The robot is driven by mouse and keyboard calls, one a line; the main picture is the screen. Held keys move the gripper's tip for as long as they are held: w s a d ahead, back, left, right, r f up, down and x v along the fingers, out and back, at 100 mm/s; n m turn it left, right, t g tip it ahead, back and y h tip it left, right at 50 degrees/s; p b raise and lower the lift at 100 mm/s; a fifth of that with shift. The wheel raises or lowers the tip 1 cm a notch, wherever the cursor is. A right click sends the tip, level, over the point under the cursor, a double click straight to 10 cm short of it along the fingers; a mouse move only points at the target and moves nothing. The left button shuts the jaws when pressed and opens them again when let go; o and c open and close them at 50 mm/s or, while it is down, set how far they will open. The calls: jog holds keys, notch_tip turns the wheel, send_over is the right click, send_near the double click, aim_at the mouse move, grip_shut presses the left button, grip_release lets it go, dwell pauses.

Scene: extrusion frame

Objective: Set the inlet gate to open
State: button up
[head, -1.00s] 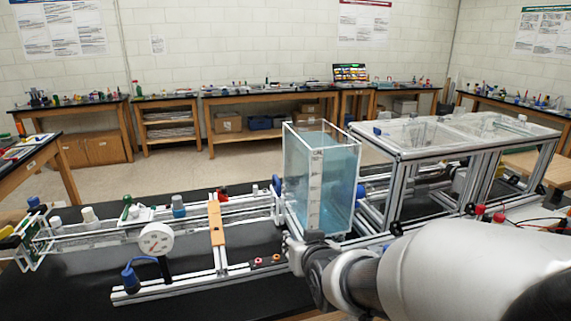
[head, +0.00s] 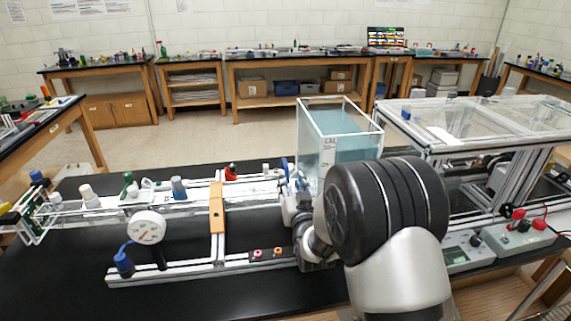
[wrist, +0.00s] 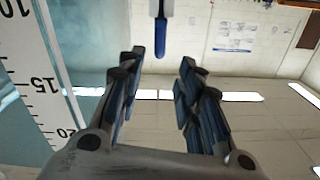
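The clear tank (head: 351,150) with blue water stands on the bench, its scale strip facing me. A blue lever handle (head: 285,168), likely the inlet gate's, stands by the tank's left side. In the wrist view a blue-tipped lever (wrist: 160,36) on a pale stem lies just beyond the fingertips, centred between them. My gripper (wrist: 160,62) is open and empty, with a clear gap between its two dark fingers. In the head view my gripper (head: 298,205) is beside the tank's lower left corner, partly hidden by my arm.
The tank's numbered scale (wrist: 38,80) is close along the left of the wrist view. A clear channel with a round gauge (head: 146,228) and an orange bracket (head: 217,208) runs left. A framed clear-topped unit (head: 480,130) stands right. Black bench (head: 200,300) is bare in front.

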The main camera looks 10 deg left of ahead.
aim_at(286, 166)
jog(key=b+x, duration=0.1)
jog(key=x, duration=1)
grip_shut()
jog(key=shift+a, duration=0.1)
dwell(0.4)
